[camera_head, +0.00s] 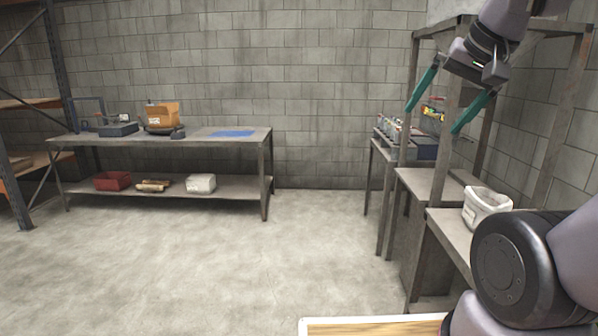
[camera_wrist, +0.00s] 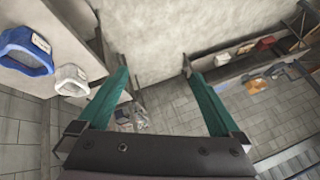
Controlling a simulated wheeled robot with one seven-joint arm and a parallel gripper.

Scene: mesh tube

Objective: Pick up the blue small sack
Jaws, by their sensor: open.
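My gripper (camera_head: 432,121) is raised at the upper right in the head view, with its two green fingers spread apart and nothing between them. It also shows open in the wrist view (camera_wrist: 158,72). No blue small sack can be made out with certainty. A flat blue item (camera_head: 232,133) lies on the top of the far table, away from my gripper; I cannot tell whether it is a sack or a sheet. A blue open bin-like thing (camera_wrist: 25,50) with a pale label is at the left edge of the wrist view.
A white bin (camera_head: 487,205) stands on the right-hand bench. The far table (camera_head: 205,145) holds an orange-brown box (camera_head: 162,115); a red bin (camera_head: 112,181) and a white container (camera_head: 201,184) are on its lower shelf. Metal posts stand near my arm. The middle floor is clear.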

